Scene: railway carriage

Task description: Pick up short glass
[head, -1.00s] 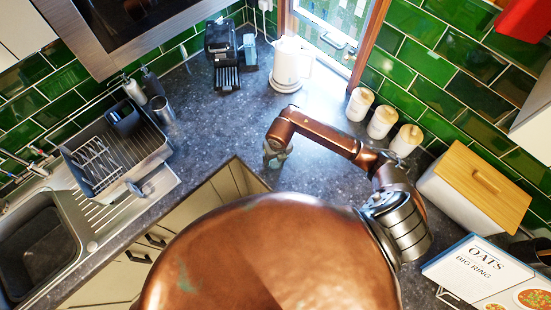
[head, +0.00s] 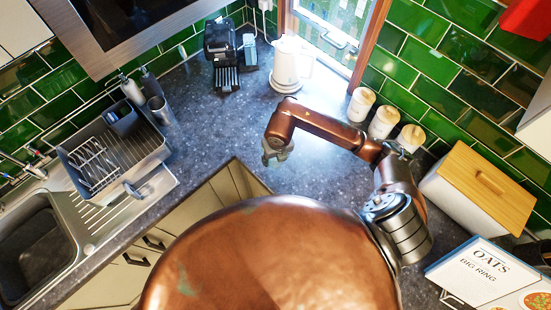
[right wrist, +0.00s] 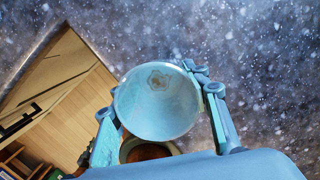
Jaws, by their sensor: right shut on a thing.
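The short glass (right wrist: 157,104) is round and pale blue, seen nearly end-on in the right wrist view. My right gripper (right wrist: 152,98) is shut on it, with one finger on each side. In the head view my right gripper (head: 277,153) hangs over the counter near its front corner. The glass is hard to make out there, mostly hidden by the gripper. I cannot tell how much gap is between glass and counter. My left gripper is not in view.
The dark speckled counter (head: 225,125) is clear around the gripper. A white kettle (head: 291,66) and a black coffee machine (head: 221,42) stand behind. Lidded canisters (head: 384,121) and a bread bin (head: 468,190) are right. A dish rack (head: 150,150) and sink (head: 40,245) are left.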

